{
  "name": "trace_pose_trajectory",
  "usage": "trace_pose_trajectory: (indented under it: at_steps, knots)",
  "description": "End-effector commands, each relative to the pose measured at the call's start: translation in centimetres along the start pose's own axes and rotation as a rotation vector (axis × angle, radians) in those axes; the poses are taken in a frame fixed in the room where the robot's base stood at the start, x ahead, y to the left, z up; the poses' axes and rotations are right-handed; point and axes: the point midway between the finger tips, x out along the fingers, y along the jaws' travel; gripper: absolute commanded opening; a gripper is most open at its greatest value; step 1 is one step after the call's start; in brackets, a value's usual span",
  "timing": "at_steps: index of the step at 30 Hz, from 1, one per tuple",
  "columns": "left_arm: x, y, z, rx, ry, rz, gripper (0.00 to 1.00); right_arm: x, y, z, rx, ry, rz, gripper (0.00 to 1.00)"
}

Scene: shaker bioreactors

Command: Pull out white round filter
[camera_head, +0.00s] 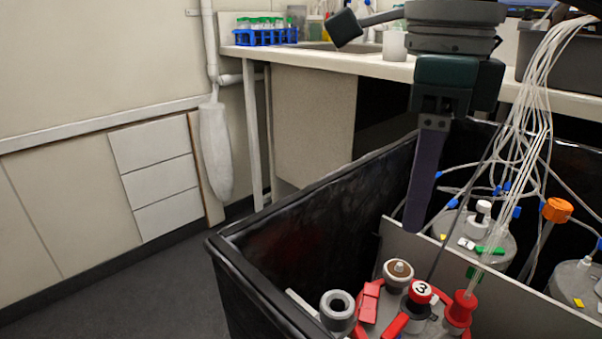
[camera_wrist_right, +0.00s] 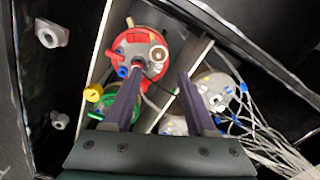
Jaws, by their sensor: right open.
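My right gripper (camera_head: 416,228) points down into the black bin, above the red-topped bioreactor. In the wrist view its two dark fingers (camera_wrist_right: 158,72) are spread, with nothing held between them. The red-topped bioreactor (camera_wrist_right: 138,55) lies beyond the fingertips. On it is a pale round piece (camera_wrist_right: 159,54), which shows in the head view as a brown-ringed round piece with a whitish centre (camera_head: 398,270). A white round cap (camera_head: 484,207) stands on the grey bioreactor behind the divider. I cannot tell for sure which piece is the filter. My left gripper is not in view.
The black bin (camera_head: 290,215) has high walls and a pale divider (camera_head: 395,245). White tubes (camera_head: 530,100) hang down on the right. A bioreactor with an orange knob (camera_head: 556,210) and a green-topped one (camera_wrist_right: 118,108) stand nearby. A counter (camera_head: 320,62) runs behind.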

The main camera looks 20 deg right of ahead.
Motion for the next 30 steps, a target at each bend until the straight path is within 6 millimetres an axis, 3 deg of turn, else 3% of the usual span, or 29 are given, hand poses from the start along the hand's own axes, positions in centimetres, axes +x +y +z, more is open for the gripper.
trace_pose_trajectory:
  at_steps: [9, 15, 27, 30]
  knots:
    - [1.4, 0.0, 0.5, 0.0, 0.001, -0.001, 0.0, 5.8, 0.2, 0.0, -0.003, 0.001, 0.007, 0.57]
    - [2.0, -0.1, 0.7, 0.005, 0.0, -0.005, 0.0, 8.4, 0.3, 0.1, -0.003, -0.002, 0.007, 0.57]
    - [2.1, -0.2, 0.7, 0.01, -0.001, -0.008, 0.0, 9.2, 0.2, 0.1, -0.004, -0.004, 0.006, 0.57]
    - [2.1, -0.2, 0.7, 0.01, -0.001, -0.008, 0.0, 9.2, 0.2, 0.1, -0.004, -0.004, 0.006, 0.46]
